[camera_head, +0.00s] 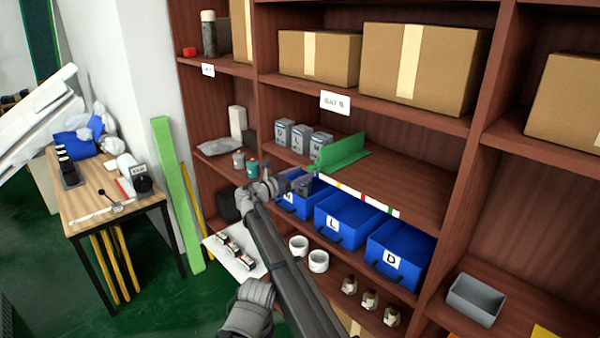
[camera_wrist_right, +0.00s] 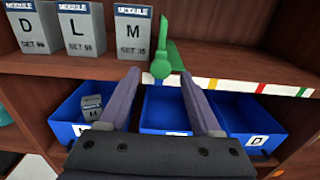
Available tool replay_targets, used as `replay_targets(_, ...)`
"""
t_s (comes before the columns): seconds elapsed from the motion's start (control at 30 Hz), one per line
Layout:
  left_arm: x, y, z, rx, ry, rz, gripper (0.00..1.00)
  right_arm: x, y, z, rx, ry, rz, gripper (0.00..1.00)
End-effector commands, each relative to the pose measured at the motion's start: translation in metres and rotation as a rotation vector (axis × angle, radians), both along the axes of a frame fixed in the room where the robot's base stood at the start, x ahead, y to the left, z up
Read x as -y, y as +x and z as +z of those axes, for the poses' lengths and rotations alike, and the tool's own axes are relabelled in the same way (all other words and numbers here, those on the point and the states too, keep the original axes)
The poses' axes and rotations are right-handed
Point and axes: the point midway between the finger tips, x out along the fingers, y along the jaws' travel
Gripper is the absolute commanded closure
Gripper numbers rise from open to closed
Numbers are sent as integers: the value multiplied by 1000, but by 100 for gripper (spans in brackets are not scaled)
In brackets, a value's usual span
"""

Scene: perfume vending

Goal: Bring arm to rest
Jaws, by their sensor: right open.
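My right arm reaches up from the bottom of the head view to the shelf. Its gripper (camera_head: 298,184) is in front of the blue bins, near the left one. In the right wrist view the two fingers (camera_wrist_right: 158,88) stand apart with nothing between them. The left blue bin (camera_wrist_right: 68,126) holds a small grey module box (camera_wrist_right: 92,104). The middle bin (camera_head: 345,222) and the right bin marked D (camera_head: 402,250) look empty.
Grey module boxes (camera_head: 300,138) marked D, L and M and a green piece (camera_head: 343,152) stand on the shelf above. White cups (camera_head: 318,261) and small bottles (camera_head: 368,299) sit below the bins. A wooden table (camera_head: 100,190) stands left, with open floor beside it.

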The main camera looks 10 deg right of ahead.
Motion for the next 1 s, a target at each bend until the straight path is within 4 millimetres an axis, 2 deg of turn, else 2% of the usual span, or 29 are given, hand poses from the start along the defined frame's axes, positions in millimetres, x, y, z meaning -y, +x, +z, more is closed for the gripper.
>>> replay_targets(0.33, 0, 0, 0, 0, 0, 0, 100, 1, -2, 0, 1, 2, -2, 35)
replay_targets(0.47, 0, 0, 0, 0, 0, 0, 100, 17, -17, -10, 23, 77, -23, 35)
replay_targets(0.57, 0, 0, 0, 0, 0, 0, 100, 45, -47, -33, 76, 240, -76, 35)
replay_targets(0.67, 0, 0, 0, 0, 0, 0, 100, 80, -93, -67, 165, 485, -174, 35)
replay_targets(0.8, 0, 0, 0, 0, 0, 0, 100, 116, -174, -123, 328, 875, -398, 35)
replay_targets(0.9, 0, 0, 0, 0, 0, 0, 100, 126, -236, -159, 457, 1138, -609, 35)
replay_targets(1.0, 0, 0, 0, 0, 0, 0, 100, 124, -285, -184, 568, 1340, -822, 35)
